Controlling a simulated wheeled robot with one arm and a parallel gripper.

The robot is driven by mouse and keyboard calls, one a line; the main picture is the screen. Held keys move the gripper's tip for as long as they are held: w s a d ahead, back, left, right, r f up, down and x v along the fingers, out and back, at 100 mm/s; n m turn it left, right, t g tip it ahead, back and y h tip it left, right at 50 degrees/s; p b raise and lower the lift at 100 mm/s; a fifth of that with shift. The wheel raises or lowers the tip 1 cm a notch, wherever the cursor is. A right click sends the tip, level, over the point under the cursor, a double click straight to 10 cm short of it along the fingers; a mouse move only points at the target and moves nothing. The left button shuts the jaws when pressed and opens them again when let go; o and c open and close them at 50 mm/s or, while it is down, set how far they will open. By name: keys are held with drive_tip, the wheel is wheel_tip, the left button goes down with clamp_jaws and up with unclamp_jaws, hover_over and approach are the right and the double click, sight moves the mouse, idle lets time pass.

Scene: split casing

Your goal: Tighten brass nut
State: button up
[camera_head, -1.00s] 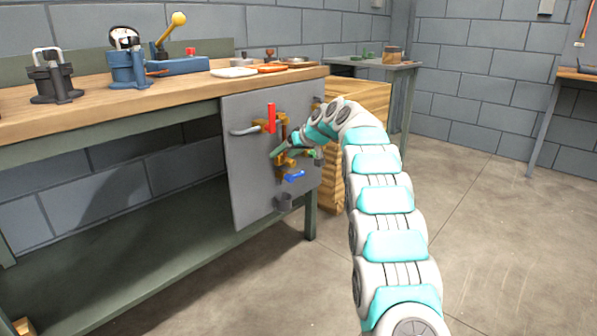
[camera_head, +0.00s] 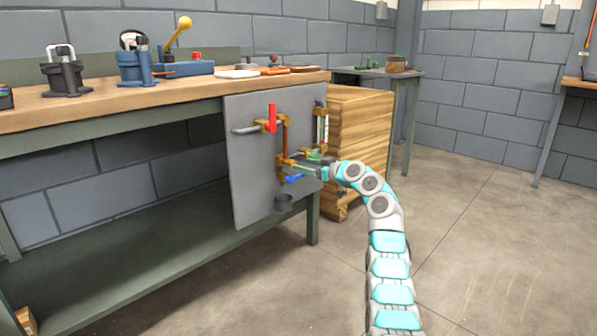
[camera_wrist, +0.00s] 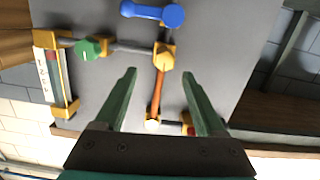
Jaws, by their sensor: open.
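A grey upright panel (camera_head: 250,165) carries brass fittings joined by pipes. A brass nut-like fitting (camera_wrist: 164,57) sits at one end of a copper pipe (camera_wrist: 158,90) in the wrist view, just past my fingertips. Another brass fitting (camera_wrist: 152,122) is at the pipe's other end, between the fingers in the picture. I cannot tell for certain which is the brass nut. My gripper (camera_wrist: 158,74) is open, its two green fingers either side of the pipe in the picture, with nothing seen held. In the head view my gripper (camera_head: 304,168) is small and partly hidden against the panel's lower fittings.
A blue handle (camera_wrist: 152,13), a green knob (camera_wrist: 90,49) and a gauge (camera_wrist: 52,77) are close around the fittings. A red handle (camera_head: 272,118) is higher on the panel. A wooden crate (camera_head: 358,120) stands right of the panel. The floor at right is clear.

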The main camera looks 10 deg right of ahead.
sight(291, 163)
drive_tip(key=shift+n+t+y, duration=0.4)
drive_tip(key=shift+n+y, duration=0.1)
drive_tip(key=shift+w+a+f+p, duration=0.3)
drive_tip(key=shift+w+a+p, duration=0.45)
drive_tip(key=shift+w, duration=0.1)
drive_tip(key=shift+w+a+f+p, duration=0.3)
drive_tip(key=shift+w+a+p, duration=0.45)
drive_tip(key=shift+w, duration=0.05)
drive_tip(key=shift+f, duration=0.1)
drive_tip(key=shift+c, duration=0.4)
clamp_jaws()
